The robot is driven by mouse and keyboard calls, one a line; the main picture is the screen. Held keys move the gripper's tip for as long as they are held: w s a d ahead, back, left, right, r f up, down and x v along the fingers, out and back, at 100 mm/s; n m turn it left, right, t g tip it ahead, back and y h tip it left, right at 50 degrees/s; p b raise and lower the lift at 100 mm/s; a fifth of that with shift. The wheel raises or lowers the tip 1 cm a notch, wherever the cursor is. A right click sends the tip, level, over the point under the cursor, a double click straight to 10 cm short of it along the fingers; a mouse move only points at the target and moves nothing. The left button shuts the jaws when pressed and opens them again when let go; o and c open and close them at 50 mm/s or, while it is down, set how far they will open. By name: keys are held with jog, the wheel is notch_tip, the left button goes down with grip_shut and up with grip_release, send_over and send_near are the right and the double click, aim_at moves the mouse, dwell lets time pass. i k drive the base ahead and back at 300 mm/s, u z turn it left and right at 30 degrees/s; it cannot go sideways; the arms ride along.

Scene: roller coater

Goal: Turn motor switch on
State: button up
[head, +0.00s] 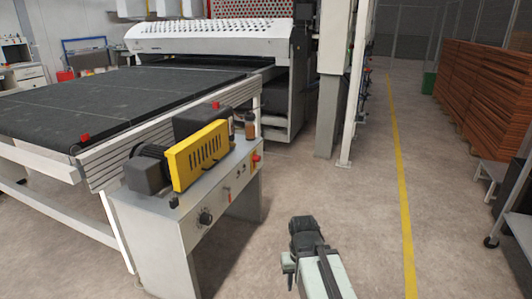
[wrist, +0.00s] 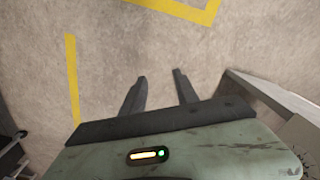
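The motor (head: 148,168) with its yellow guard (head: 198,153) sits on a grey stand (head: 165,235) at the conveyor's near end. The stand's front face carries a round black knob (head: 205,217), a small red-marked switch (head: 227,195), small dark buttons (head: 240,171) and a red knob on yellow (head: 256,160). Which control is the motor switch, and its position, I cannot tell. My gripper shows in the wrist view (wrist: 160,73), fingers apart and empty above bare floor. In the head view my arm is right of the stand, apart from it.
The dark conveyor bed (head: 110,98) runs back to the white machine hood (head: 210,37). A brown bottle (head: 250,128) stands on the stand's top. Brown stacked panels (head: 490,90) are at the right. Open floor with a yellow line (head: 403,190) lies right of my arm.

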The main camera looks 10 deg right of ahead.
aim_at(256, 158)
jog(key=i, duration=0.5)
jog(key=z, duration=2.35)
jog(key=i, duration=1.75)
jog(key=u, duration=3.7)
jog(key=i, duration=0.35)
jog(key=u, duration=0.3)
